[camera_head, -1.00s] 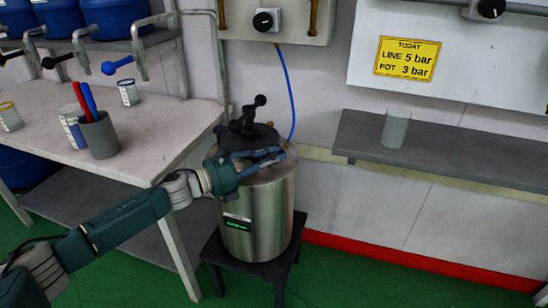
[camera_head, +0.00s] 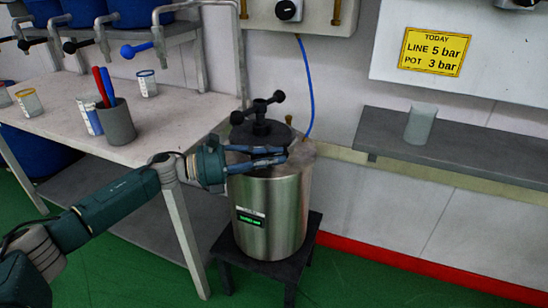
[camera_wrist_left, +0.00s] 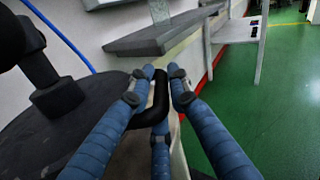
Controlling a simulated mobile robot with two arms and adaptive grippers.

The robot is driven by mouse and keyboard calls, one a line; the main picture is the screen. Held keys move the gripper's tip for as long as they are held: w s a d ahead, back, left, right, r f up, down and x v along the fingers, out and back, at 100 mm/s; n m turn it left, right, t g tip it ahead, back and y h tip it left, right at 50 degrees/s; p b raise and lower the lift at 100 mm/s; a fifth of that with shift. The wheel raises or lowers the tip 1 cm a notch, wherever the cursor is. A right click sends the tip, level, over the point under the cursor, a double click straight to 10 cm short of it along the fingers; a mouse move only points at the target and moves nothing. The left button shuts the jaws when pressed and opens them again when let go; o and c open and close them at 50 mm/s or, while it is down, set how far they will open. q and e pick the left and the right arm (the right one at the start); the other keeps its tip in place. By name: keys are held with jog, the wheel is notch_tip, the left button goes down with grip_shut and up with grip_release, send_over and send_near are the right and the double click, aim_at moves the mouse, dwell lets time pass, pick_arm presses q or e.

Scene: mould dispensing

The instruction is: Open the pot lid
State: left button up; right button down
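The steel pot (camera_head: 270,212) stands upright on a black stool. Its black lid (camera_head: 250,134) is on top, with a dark knobbed clamp handle (camera_head: 262,108) standing above it. The lid also fills the left of the left wrist view (camera_wrist_left: 60,125). My left gripper (camera_head: 286,158) is at the lid's near side, its blue fingers level with the rim. In the left wrist view the fingers (camera_wrist_left: 162,75) are parted, with a black bent bar (camera_wrist_left: 158,98) of the lid between them. A gap shows on the bar's right side. My right gripper is out of view.
A dark shelf (camera_head: 470,150) with a grey cup (camera_head: 420,123) is at right. A blue hose (camera_head: 308,85) runs down behind the pot. Green floor is open in front.

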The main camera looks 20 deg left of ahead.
pick_arm(q)
jog(key=shift+o, duration=1.2)
jog(key=shift+s+d+f, duration=0.1)
jog(key=shift+d+f, duration=0.05)
jog(key=v, duration=1.2)
